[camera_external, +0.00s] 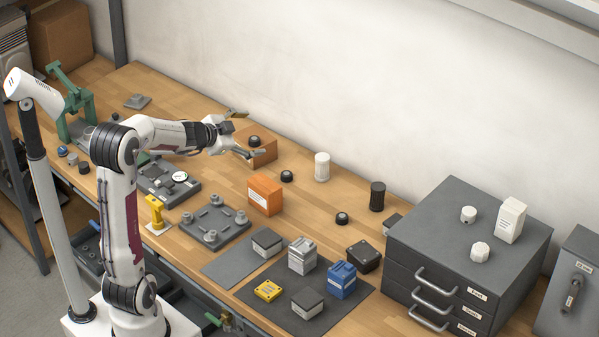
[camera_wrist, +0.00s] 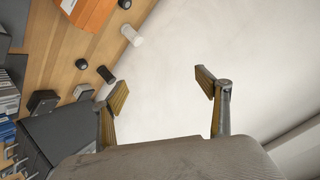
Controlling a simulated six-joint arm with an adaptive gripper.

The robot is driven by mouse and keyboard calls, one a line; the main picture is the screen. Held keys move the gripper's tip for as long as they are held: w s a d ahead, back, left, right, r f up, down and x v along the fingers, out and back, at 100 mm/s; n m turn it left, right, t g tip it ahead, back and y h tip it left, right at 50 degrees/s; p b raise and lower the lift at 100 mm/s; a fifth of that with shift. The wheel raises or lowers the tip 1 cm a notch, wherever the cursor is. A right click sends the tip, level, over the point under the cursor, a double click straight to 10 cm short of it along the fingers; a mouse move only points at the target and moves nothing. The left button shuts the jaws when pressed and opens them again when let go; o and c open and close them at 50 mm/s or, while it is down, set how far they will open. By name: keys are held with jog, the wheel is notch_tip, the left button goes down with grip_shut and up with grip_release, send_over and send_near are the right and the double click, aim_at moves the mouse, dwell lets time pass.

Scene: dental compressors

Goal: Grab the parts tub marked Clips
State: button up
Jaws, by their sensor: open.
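No marking reading Clips is legible in either view, so I cannot tell which container is that tub. Small box-like containers stand on and by the dark mats: a grey one (camera_external: 267,243), a taller light grey one (camera_external: 302,256), a blue one (camera_external: 342,281), a black one (camera_external: 364,257) and a dark-topped grey one (camera_external: 307,303). An orange box (camera_external: 265,196) with a white label stands behind them. My gripper (camera_external: 246,134) is open and empty, raised by a second orange box (camera_external: 266,152) at the back. Its spread fingers also show in the wrist view (camera_wrist: 162,88).
A white cylinder (camera_external: 321,167), a black cylinder (camera_external: 377,196) and black knobs (camera_external: 287,176) stand along the back. A grey drawer unit (camera_external: 440,240) with white items on top fills the right. A grey plate with posts (camera_external: 213,226) lies in front. The wall closes off the back.

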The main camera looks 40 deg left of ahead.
jog(key=d+f+m+g+h, duration=0.4)
jog(key=f+h, duration=0.3)
jog(key=f, duration=0.5)
jog(key=s+f+m+g+h, duration=0.1)
jog(key=s+f+h, duration=0.1)
jog(key=s+f, duration=0.1)
jog(key=s+f+m+g+h, duration=0.1)
jog(key=s+f+g+h, duration=0.1)
jog(key=s, duration=0.2)
jog(key=s+d+f+m+g+h, duration=0.1)
jog(key=s+f+g+h, duration=0.1)
jog(key=s+f, duration=0.1)
jog(key=shift+s+d+f, duration=0.1)
jog(key=shift+s+f, duration=0.25)
jog(key=shift+s, duration=0.25)
jog(key=shift+d, duration=0.1)
jog(key=shift+x, duration=1.2)
jog(key=shift+d+f, duration=0.1)
